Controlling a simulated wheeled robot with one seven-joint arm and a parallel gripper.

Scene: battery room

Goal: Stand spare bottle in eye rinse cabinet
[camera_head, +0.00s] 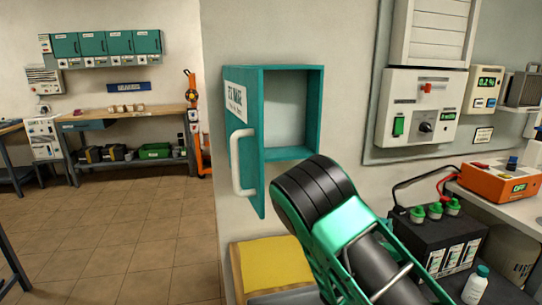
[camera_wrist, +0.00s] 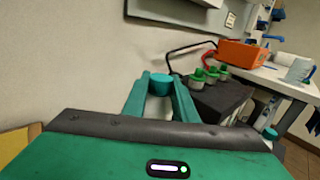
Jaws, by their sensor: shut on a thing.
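The teal eye rinse cabinet (camera_head: 317,110) is on the wall in the head view. Its door (camera_head: 243,125) with a white handle stands open to the left, and the visible inside looks empty. My gripper (camera_wrist: 160,78) is shut on the spare bottle, whose round teal cap (camera_wrist: 161,88) shows between the fingers in the wrist view. In the head view my arm hides the gripper and bottle, in front of and below the cabinet.
Another white bottle with a green cap (camera_head: 476,284) stands at lower right, beside a black battery (camera_head: 440,240) with green caps. An orange charger (camera_head: 497,181) lies on the bench. A yellow-topped surface (camera_head: 270,264) is below the cabinet. The floor at left is clear.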

